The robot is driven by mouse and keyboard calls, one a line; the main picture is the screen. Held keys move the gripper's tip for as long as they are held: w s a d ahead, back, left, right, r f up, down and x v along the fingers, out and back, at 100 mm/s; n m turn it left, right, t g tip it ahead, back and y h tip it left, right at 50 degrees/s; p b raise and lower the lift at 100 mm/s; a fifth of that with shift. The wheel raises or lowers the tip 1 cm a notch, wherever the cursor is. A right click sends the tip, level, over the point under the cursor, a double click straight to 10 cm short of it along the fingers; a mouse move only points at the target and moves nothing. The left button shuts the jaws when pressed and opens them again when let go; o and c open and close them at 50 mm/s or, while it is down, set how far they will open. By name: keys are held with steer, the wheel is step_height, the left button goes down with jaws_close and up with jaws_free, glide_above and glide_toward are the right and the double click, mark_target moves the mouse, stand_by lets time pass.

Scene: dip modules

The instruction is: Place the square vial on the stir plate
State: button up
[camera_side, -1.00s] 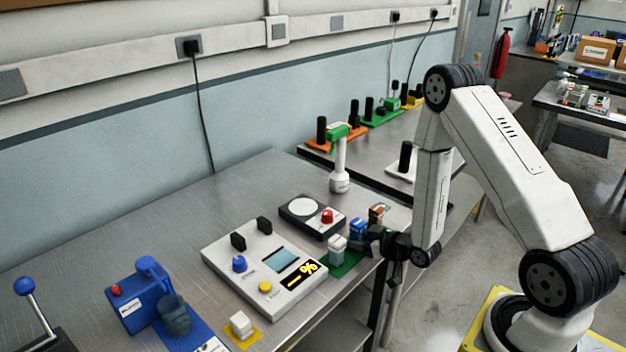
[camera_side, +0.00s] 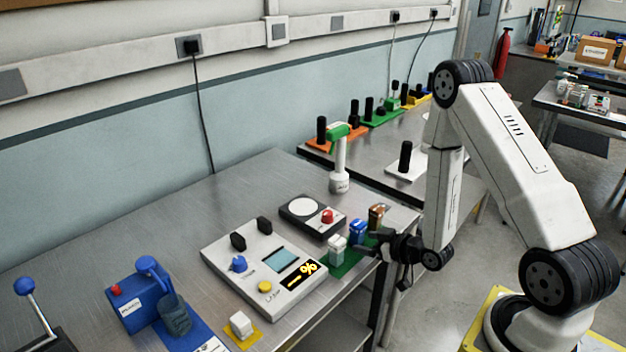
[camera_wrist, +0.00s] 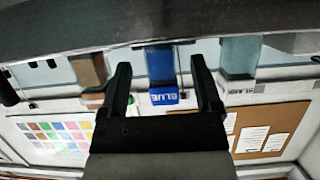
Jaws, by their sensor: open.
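Three small square-sided vials stand in a row on a green mat (camera_side: 346,262): a pale one (camera_side: 337,247), a blue one (camera_side: 358,231) and a brown one (camera_side: 377,215). The wrist view, upside down, shows the blue vial (camera_wrist: 161,68) with a "BLUE" label between my fingers, the brown one (camera_wrist: 90,72) at left and the pale one (camera_wrist: 240,57) at right. My gripper (camera_side: 373,243) is open, empty and low in front of the blue vial. The stir plate (camera_side: 296,222) is a dark box with a white disc and red knob, and its top is bare.
A white instrument (camera_side: 262,268) with knobs and a yellow readout stands left of the vials. A white bottle with a green top (camera_side: 340,165) stands behind. A white block (camera_side: 240,325) sits on a yellow pad. The table's front edge lies close to the mat.

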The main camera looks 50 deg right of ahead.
mark_target(360, 243)
steer(key=shift+v, duration=2.5)
steer(key=shift+w+a+r, duration=0.1)
steer(key=shift+r, duration=0.05)
steer(key=shift+w+a+r+n+g, duration=0.15)
steer(key=shift+w+a+n+g, duration=0.1)
steer(key=shift+w+g, duration=0.25)
steer(key=shift+w+a+r+n+g, duration=0.1)
steer(key=shift+w+a+n+g, duration=0.15)
steer(key=shift+g, duration=0.45)
steer(key=shift+w+a+r+g, duration=0.3)
steer(key=shift+a+r+g, duration=0.3)
steer(key=shift+g, duration=0.5)
steer(key=s+a+r+m+g, duration=0.1)
steer(key=s+a+r+g, duration=0.5)
steer(key=a+r, duration=0.2)
steer(key=shift+a, duration=0.55)
steer(key=shift+o, duration=0.5)
